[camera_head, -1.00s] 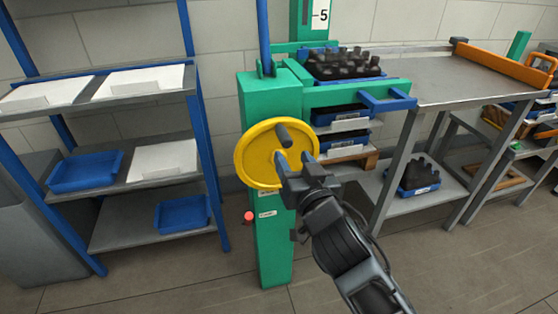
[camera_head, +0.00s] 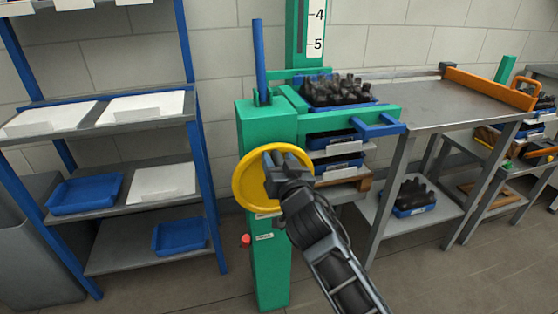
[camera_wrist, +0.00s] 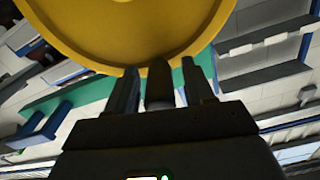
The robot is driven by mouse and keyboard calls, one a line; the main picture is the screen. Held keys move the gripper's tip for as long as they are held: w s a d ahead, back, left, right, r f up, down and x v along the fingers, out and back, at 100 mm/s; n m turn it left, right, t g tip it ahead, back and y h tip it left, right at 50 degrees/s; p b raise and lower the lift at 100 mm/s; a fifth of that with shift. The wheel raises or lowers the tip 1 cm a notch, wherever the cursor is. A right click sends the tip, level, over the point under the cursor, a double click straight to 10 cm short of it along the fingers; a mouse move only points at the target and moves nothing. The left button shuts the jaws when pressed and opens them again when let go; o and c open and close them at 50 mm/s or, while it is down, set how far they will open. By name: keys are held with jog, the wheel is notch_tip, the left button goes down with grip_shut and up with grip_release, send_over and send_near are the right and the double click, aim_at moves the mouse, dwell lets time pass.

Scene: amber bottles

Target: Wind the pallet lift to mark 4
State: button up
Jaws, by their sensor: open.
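The pallet lift is a green column (camera_head: 265,215) with a yellow handwheel (camera_head: 243,183) on its front. A white scale (camera_head: 316,32) above shows marks 4 and 5. The lift's green fork frame (camera_head: 355,118) carries a blue crate of dark bottles (camera_head: 336,92), level with the bench top. My gripper (camera_head: 275,158) is at the wheel's face. In the wrist view my gripper (camera_wrist: 160,92) is open, with the wheel's dark knob (camera_wrist: 159,85) between its two fingers. The yellow wheel (camera_wrist: 130,30) fills the top there. I cannot tell whether the fingers touch the knob.
A blue-framed shelf (camera_head: 120,120) with white and blue trays stands at the left. A grey bench (camera_head: 430,105) with an orange rail (camera_head: 490,87) is at the right. A blue lever (camera_head: 259,60) rises from the column. A red knob (camera_head: 246,240) sits low on it. The floor in front is clear.

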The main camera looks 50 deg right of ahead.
jog(key=shift+c, duration=0.5)
grip_shut()
